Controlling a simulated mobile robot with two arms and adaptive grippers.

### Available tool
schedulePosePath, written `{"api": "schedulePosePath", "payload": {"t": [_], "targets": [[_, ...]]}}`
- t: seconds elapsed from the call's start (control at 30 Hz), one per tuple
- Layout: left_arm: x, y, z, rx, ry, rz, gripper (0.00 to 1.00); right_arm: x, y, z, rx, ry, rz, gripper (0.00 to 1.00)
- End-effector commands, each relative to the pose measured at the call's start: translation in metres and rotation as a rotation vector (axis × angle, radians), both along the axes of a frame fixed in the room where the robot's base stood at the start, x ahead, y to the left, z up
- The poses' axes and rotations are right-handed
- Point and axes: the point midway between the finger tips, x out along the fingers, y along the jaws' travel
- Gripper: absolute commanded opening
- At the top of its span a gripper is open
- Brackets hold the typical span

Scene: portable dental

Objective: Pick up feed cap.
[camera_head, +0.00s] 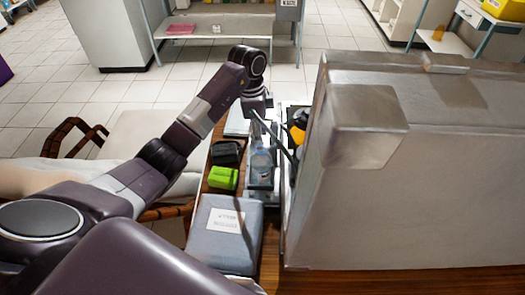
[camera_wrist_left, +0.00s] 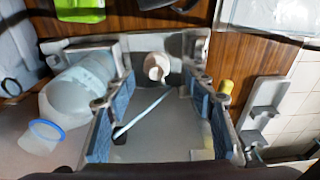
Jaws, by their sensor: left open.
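The feed cap, which looks like a small off-white round cap (camera_wrist_left: 157,67), sits in a grey metal holder at the top middle of the left wrist view. A thin white tube runs below it toward the lower left. My left gripper (camera_wrist_left: 160,88) is open, with its blue-padded fingers on either side of the picture; the cap shows between and beyond the fingertips, and no contact is visible. In the head view my left gripper (camera_head: 273,133) reaches down over the holder beside the large grey case; the cap cannot be made out there. My right gripper is not in view.
A clear bottle (camera_wrist_left: 85,88) with a blue ring lies close outside the left finger. A green box (camera_head: 223,178), a black item (camera_head: 227,153) and a grey-blue labelled box (camera_head: 225,252) lie on the wooden table. The large grey case (camera_head: 410,180) blocks the right side.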

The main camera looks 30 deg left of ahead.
Motion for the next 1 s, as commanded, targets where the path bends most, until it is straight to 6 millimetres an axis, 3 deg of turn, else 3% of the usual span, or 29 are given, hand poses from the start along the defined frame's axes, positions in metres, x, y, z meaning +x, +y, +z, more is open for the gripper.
{"api": "schedulePosePath", "payload": {"t": [0.3, 0.57, 0.9, 1.0], "targets": [[-0.003, -0.006, -0.041, 0.0, 0.001, 0.0, 0.49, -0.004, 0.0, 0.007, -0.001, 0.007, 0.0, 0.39], [-0.003, -0.006, -0.043, 0.001, -0.001, -0.001, 0.49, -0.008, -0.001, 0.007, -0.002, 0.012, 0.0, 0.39], [-0.003, -0.006, -0.043, 0.001, 0.0, 0.0, 0.12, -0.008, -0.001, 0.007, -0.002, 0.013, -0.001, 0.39], [-0.003, -0.006, -0.043, 0.001, 0.0, 0.0, 0.12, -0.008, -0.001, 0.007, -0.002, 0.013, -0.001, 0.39]]}}
